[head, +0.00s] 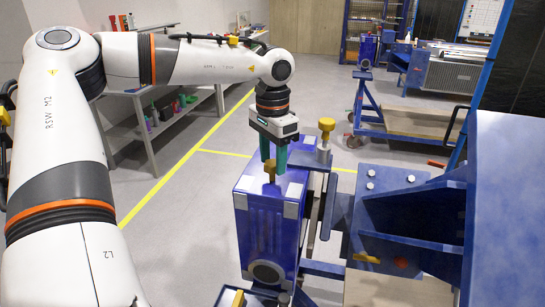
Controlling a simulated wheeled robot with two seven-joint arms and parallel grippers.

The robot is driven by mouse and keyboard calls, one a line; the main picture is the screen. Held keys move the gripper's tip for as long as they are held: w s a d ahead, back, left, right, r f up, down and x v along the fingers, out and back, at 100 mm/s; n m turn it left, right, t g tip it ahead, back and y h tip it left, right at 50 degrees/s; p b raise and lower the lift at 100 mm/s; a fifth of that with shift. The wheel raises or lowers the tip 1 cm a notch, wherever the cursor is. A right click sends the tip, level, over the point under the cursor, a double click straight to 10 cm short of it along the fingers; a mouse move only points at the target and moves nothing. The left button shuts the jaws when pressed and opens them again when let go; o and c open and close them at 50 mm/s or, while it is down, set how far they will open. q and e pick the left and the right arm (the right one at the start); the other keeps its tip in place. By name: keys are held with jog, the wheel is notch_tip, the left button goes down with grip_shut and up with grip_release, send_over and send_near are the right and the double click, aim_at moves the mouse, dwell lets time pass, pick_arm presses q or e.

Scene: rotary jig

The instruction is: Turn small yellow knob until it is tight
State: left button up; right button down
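The small yellow knob (269,171) stands upright on top of the blue box-shaped jig part (263,215) in the middle of the head view. My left gripper (273,160) points down over this part. Its two teal fingers are spaced apart, with the knob at their lower ends. The knob overlaps the left finger in the picture, so I cannot tell whether the fingers touch or clamp it. A second, larger yellow knob (326,126) sits on a grey post to the right, apart from the gripper. My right gripper is not in view.
The blue jig frame (405,220) with bolted plates fills the right side, close to the box. A shelf bench (175,115) stands at the left. A blue trolley (400,120) stands behind. Grey floor with yellow lines is free between them.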

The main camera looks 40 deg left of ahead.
aim_at(272, 162)
pick_arm(q)
jog(key=shift+o, duration=0.8)
jog(key=shift+f, duration=0.1)
notch_tip(272, 162, up, 12)
jog(key=shift+b, duration=0.45)
